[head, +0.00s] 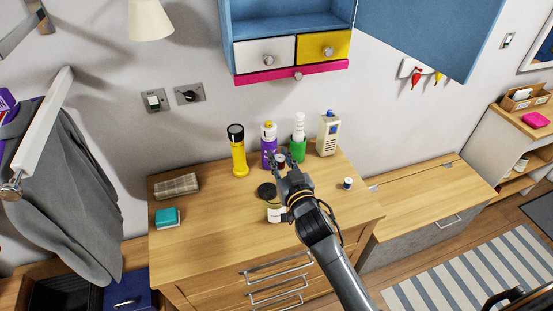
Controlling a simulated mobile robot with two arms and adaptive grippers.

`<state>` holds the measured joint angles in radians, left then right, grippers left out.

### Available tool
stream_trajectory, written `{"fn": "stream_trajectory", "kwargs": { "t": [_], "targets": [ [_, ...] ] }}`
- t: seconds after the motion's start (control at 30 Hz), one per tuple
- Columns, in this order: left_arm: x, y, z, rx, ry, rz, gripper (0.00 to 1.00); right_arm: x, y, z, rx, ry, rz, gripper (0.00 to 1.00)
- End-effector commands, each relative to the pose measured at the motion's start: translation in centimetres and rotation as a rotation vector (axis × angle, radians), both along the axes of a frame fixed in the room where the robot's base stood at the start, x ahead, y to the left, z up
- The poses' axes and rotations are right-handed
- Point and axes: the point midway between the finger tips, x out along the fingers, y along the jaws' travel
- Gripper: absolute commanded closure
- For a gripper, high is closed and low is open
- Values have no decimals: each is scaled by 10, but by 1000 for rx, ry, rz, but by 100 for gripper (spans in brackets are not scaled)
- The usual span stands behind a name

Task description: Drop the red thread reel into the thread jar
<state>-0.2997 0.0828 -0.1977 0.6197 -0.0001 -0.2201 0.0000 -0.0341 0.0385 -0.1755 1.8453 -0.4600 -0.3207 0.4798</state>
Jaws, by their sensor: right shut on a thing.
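My right gripper (281,162) is above the wooden dresser top, in front of the purple bottle. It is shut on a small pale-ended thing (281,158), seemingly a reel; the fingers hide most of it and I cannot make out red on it. The thread jar (275,214), a small clear jar with a pale label, stands just below and left of the gripper in the picture, partly covered by my right arm. A dark round lid (266,191) shows at the jar's back; I cannot tell whether it touches the jar. My left gripper is not in view.
A small white-and-dark reel (347,184) stands right. A woven box (177,186) and teal block (167,217) lie left. The dresser's front left is clear.

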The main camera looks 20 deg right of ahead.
Motion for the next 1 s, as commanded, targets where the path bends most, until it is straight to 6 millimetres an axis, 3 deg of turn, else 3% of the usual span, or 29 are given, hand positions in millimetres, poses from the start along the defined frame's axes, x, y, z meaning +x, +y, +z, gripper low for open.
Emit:
{"fn": "stream_trajectory", "kwargs": {
  "t": [0.23, 0.5, 0.87, 0.9, 1.0],
  "targets": [
    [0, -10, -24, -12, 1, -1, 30, 0, 0, -25, -3, 0, 0, 89],
    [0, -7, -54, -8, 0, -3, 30, 0, 0, -56, -3, 0, 0, 89],
    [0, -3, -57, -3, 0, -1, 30, 0, 0, -59, -2, 0, 0, 89],
    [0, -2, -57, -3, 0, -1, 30, 0, 0, -59, -2, 0, 0, 72],
    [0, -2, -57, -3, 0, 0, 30, 0, 0, -59, -2, 0, 0, 51]
  ]
}}
